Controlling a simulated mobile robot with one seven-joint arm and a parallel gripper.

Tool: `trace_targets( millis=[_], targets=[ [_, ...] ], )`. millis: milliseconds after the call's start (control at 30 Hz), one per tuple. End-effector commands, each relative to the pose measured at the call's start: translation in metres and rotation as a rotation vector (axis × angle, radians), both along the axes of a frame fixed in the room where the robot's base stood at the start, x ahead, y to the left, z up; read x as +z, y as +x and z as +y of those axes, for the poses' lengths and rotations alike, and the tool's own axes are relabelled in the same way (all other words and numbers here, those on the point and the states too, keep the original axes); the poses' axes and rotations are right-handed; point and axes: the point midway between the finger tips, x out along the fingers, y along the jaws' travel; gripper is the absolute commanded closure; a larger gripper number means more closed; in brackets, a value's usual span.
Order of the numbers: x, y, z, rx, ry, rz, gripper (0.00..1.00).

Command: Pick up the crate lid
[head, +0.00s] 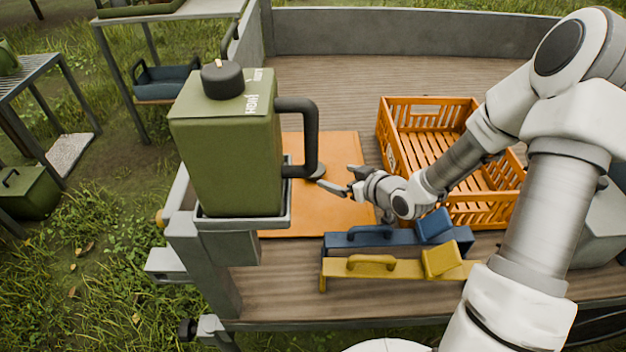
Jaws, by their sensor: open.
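The crate lid appears to be the flat orange panel (342,209) lying on the wooden trailer bed, left of the orange crate. The green canister in front hides its left part. A small round grey piece, perhaps its knob (316,171), shows near the canister's black handle. My gripper (327,179) is open over the panel, its fingers pointing left toward that round piece. I cannot tell whether the fingers touch it. The orange slatted crate (386,136) stands open and looks empty, partly hidden behind my arm.
The green canister (225,150) with its black handle (312,140) stands in a grey holder close to my gripper. A blue tool (375,238) and a yellow tool (375,268) lie in front of the panel. A grey wall (400,32) closes the bed's back. Bare planks lie behind the panel.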

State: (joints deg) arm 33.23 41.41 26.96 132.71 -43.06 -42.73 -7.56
Motion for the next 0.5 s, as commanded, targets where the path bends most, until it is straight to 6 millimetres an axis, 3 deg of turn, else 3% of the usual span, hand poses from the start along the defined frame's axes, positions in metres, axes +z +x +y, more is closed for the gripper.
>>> trace_targets(
  millis=[200,500],
  targets=[
    [-0.023,0.031,0.021,0.001,0.000,0.000,0.00],
    [-0.033,0.049,0.033,0.000,-0.001,0.001,0.00]
  ],
)
